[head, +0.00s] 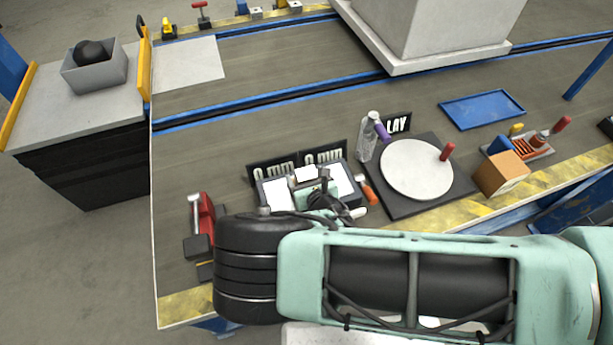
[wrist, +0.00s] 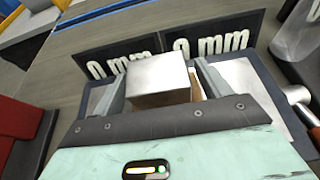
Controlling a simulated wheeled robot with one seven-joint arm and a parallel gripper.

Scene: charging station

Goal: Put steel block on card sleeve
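The steel block (wrist: 158,80) is a bright metal box between the two fingers of my gripper (wrist: 160,80) in the wrist view. The left finger is close beside it; a narrow gap shows on the right, so my gripper looks open around it. A brown strip (wrist: 196,88), seemingly the card sleeve, shows beside and below the block; most of it is hidden. I cannot tell whether the block rests on it. In the head view my gripper (head: 322,198) is low over a dark tray (head: 262,192) with pale plates, and hides much of it.
Two black "mm" signs (wrist: 121,62) stand behind the tray. A clear bottle (head: 366,138), a round white plate (head: 416,169) on a black mat and a cardboard box (head: 500,174) lie to the right. A red clamp (head: 205,214) is at left.

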